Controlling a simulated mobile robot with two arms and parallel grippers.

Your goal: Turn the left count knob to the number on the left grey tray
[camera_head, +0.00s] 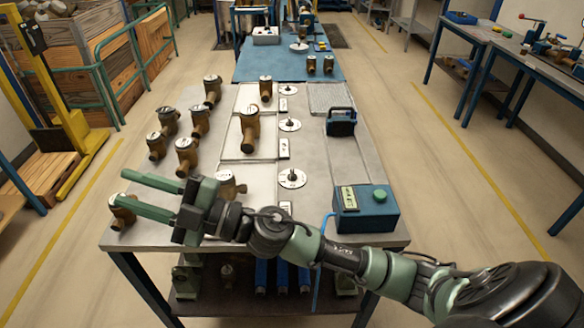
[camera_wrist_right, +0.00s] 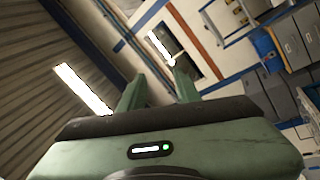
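Several round white dials with dark knobs stand in a line along the bench: a near dial (camera_head: 292,179), a middle dial (camera_head: 290,125) and a far dial (camera_head: 288,90). I cannot tell which is the left count knob. Pale flat panels (camera_head: 235,150) lie left of the dials; I cannot make out a number on a grey tray. My right gripper (camera_head: 122,188) is open and empty, above the bench's near left corner, its fingers pointing left, well left of the near dial. In the right wrist view its fingers (camera_wrist_right: 160,78) are apart with nothing between them. My left gripper is not in view.
Brass meters (camera_head: 187,153) crowd the bench's left side. A blue box with a green button (camera_head: 366,208) stands at the near right, a dark blue carrier (camera_head: 341,122) behind it. My right arm crosses the bench's front edge. A blue mat (camera_head: 285,65) lies farther back.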

